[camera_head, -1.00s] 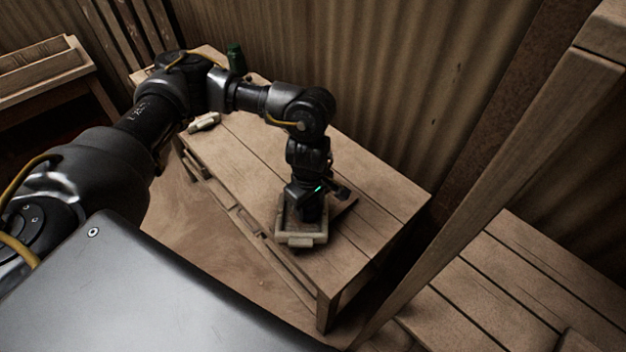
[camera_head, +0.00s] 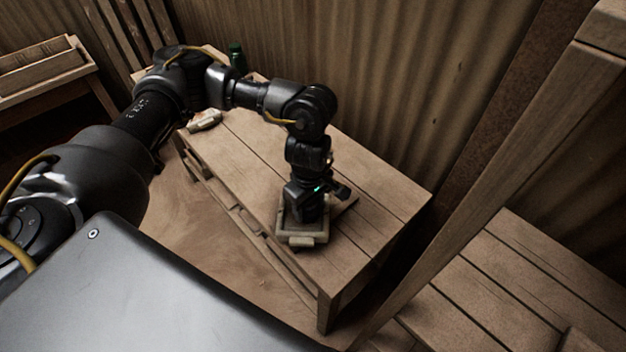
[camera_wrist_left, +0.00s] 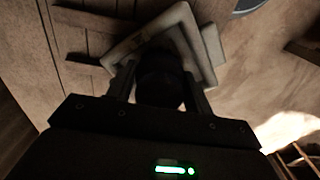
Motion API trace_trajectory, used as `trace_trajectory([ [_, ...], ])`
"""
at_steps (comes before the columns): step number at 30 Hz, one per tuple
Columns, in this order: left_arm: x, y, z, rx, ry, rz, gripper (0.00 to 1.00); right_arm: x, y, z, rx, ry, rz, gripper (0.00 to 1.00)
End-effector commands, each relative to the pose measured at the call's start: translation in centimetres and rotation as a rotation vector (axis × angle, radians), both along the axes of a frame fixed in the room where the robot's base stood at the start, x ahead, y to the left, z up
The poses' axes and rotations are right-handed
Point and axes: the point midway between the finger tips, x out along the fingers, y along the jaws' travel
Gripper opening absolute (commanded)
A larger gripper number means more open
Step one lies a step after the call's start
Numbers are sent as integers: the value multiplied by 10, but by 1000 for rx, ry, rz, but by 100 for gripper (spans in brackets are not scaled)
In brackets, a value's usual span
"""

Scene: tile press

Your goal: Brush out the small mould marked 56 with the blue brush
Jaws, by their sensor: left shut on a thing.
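A pale, shallow rectangular mould (camera_head: 305,241) lies on the wooden bench near its front right end. It also shows in the left wrist view (camera_wrist_left: 205,37), tilted in the picture. No number on it can be read. My left gripper (camera_head: 307,218) points down over this mould and hides much of its inside. In the left wrist view my left gripper (camera_wrist_left: 160,88) is shut on a dark, rounded thing (camera_wrist_left: 160,75), seemingly the brush. Its blue colour does not show, and its lower end is hidden, so I cannot tell whether it touches the mould. My right gripper is out of view.
The bench top (camera_head: 375,205) is clear to the right of the mould. Another pale block-like thing (camera_head: 205,121) lies at the bench's left edge. A dark green bottle (camera_head: 237,57) stands at the back. A wooden post (camera_head: 500,160) slants across the right side.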

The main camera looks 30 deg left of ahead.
Motion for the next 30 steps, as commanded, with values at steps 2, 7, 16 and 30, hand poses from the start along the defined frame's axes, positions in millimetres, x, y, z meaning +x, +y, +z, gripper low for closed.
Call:
trace_trajectory([
  [2, 3, -2, 18, -3, -8, -6, 33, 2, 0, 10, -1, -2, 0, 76],
  [7, 4, -5, 33, -2, -6, -11, 33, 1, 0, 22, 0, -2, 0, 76],
  [16, 4, -4, 60, -2, -7, -9, 33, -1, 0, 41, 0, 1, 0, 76],
  [30, 3, -4, 71, -2, -6, -8, 33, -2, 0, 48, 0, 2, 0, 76],
])
